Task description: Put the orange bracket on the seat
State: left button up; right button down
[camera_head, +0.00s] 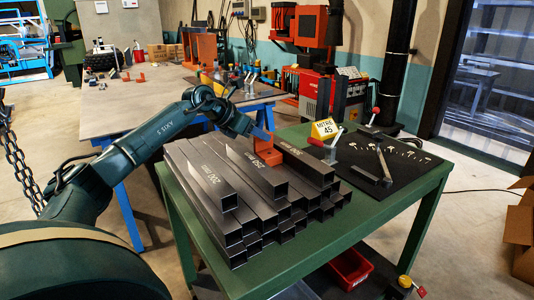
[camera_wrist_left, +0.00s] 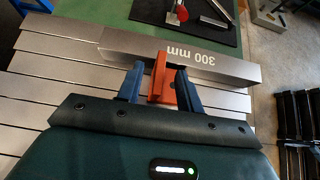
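The orange bracket (camera_head: 268,154) is at the stack of grey square tubes (camera_head: 215,185), beside a long tube marked 300 mm. It also shows in the left wrist view (camera_wrist_left: 161,88), upright between the two blue fingers and filling most of the gap. No part marked as a seat can be made out. My right gripper is not in view.
The tubes lie on a green table (camera_head: 300,262). A black mat (camera_head: 365,165) with a clamp lever (camera_head: 380,165) and small parts is at the right. A yellow "MITRE 45" sign (camera_head: 325,129) and a red-handled clamp (camera_head: 322,144) stand close behind the stack.

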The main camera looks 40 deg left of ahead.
pick_arm(q)
jog(key=shift+x, duration=1.4)
jog(key=shift+c, duration=0.5)
grip_shut()
jog(key=shift+r, duration=0.15)
